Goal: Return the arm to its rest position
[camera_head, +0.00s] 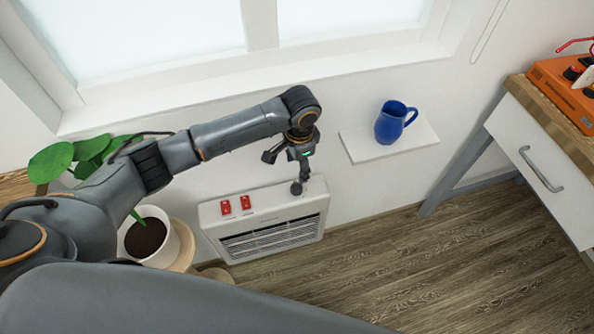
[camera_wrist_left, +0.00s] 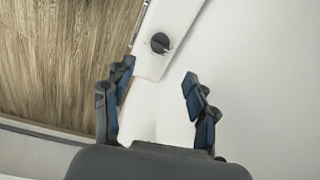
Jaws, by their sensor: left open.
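My left arm (camera_head: 235,128) reaches from the left across the head view, below the window. Its gripper (camera_head: 287,167) points down over the right end of the white wall heater (camera_head: 215,213). In the left wrist view the two fingers of my left gripper (camera_wrist_left: 157,75) are spread apart with nothing between them. A dark round knob (camera_wrist_left: 159,43) on the heater's top shows beyond the fingertips, apart from them. The knob also shows below the gripper in the head view (camera_head: 296,188). My right gripper is not in view.
A blue mug (camera_head: 390,122) stands on a small white shelf (camera_head: 415,140) right of the gripper. Two red switches (camera_head: 245,203) sit on the heater. A potted plant (camera_head: 150,240) stands left of it. A wooden-topped drawer table (camera_head: 520,88) holds an orange device (camera_head: 565,90). The floor (camera_head: 430,260) is clear.

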